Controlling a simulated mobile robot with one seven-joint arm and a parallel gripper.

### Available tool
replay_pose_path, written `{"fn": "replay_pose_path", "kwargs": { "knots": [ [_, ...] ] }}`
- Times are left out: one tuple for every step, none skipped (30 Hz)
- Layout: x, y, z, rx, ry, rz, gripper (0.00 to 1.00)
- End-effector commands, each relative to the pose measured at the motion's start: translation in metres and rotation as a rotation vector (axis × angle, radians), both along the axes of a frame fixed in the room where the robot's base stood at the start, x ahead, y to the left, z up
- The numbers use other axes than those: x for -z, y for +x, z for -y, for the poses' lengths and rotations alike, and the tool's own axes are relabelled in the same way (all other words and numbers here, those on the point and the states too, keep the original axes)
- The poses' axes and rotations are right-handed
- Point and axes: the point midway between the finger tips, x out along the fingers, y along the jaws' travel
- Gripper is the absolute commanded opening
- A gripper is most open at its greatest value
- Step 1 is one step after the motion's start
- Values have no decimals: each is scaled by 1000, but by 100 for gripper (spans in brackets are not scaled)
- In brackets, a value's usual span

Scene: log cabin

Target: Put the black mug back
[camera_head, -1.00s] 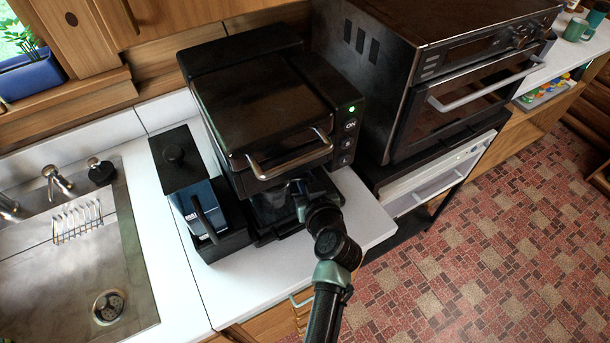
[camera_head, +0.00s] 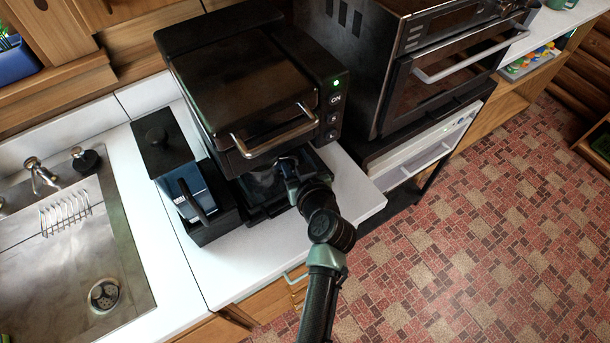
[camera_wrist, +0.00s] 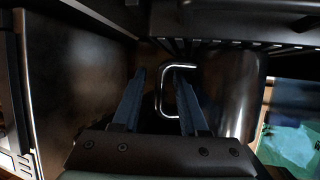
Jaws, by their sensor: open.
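The black mug (camera_wrist: 225,85) appears in the wrist view as a dark, shiny curved body with a thin silver C-shaped handle (camera_wrist: 162,92). It is inside the black coffee machine (camera_head: 240,85), below its front. My gripper (camera_wrist: 160,74) is open, with its two blue-grey fingers on either side of the handle in the picture. I cannot tell whether they touch it. In the head view my gripper (camera_head: 285,168) reaches under the machine's front bar handle, and the mug is mostly hidden in shadow there.
A black container with a blue carton (camera_head: 185,188) stands left of the machine. The sink (camera_head: 65,250) is further left. A black oven (camera_head: 440,70) stands close on the right. The white counter (camera_head: 235,270) is bare in front of the machine.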

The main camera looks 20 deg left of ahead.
Motion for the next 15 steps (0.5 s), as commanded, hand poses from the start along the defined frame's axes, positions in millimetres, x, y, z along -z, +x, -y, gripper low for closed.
{"fn": "replay_pose_path", "kwargs": {
  "knots": [
    [-2, -6, 6, 3, 0, 0, 43],
    [-4, -10, 9, 4, -1, 0, 43],
    [-6, -15, 13, 5, -1, 0, 43],
    [-8, -19, 16, 4, 0, 0, 43],
    [-10, -23, 19, 4, -1, 1, 43],
    [-13, -28, 23, 4, -1, 1, 43],
    [-15, -32, 26, 4, -1, 1, 43],
    [-17, -36, 28, 4, -2, 0, 43],
    [-19, -41, 33, 4, 0, 0, 43],
    [-21, -44, 35, 4, 0, 0, 43],
    [-23, -48, 38, 4, 0, 0, 43],
    [-26, -53, 42, 4, 0, 0, 43],
    [-27, -56, 44, 3, -1, -1, 43],
    [-29, -59, 47, 4, 0, 0, 43],
    [-31, -63, 50, 3, 0, 0, 43]
  ]
}}
